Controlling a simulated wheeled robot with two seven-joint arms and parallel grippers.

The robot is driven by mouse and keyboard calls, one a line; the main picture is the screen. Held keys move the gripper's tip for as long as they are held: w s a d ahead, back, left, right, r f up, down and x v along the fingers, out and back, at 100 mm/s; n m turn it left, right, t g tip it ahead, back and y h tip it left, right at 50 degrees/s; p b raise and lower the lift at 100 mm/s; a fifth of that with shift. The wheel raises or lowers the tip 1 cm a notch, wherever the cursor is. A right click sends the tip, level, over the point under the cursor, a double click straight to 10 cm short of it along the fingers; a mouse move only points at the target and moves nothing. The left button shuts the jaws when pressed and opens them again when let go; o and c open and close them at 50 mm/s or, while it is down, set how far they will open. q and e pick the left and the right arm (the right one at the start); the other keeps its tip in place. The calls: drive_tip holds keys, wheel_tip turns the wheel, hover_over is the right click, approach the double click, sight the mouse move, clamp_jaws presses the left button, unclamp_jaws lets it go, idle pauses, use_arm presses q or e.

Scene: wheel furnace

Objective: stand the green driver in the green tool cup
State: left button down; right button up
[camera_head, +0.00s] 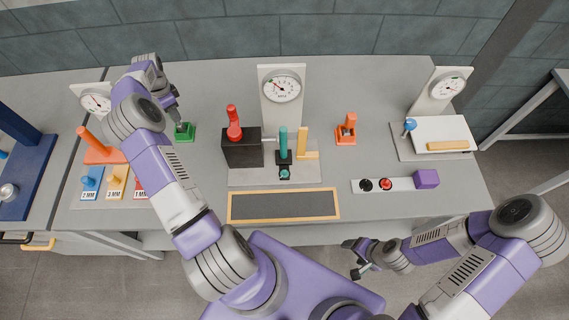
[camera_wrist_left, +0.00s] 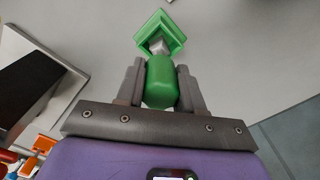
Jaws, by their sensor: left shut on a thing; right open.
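The green driver shows in the left wrist view as a green handle (camera_wrist_left: 161,84) with a short grey shaft pointing at the green tool cup (camera_wrist_left: 174,27). My left gripper (camera_wrist_left: 161,80) is shut on the handle, one finger on each side. In the head view the green tool cup (camera_head: 185,133) stands on the bench, with my left gripper (camera_head: 177,112) just above and behind it. The shaft tip overlaps the cup's opening; I cannot tell how deep it sits. My right gripper (camera_head: 357,260) is open and empty, low in front of the bench.
An orange cup (camera_head: 346,134) with an orange tool stands right of the central gauge stand (camera_head: 281,98). A black block (camera_head: 242,149) with a red handle stands right of the green cup. A framed dark panel (camera_head: 284,205) lies at the front edge.

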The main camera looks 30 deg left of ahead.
use_arm(q)
drive_tip(key=shift+f+b, duration=0.8)
drive_tip(key=shift+f, duration=0.75)
drive_tip(key=c, duration=0.6)
unclamp_jaws()
drive_tip(key=shift+r, duration=3.8)
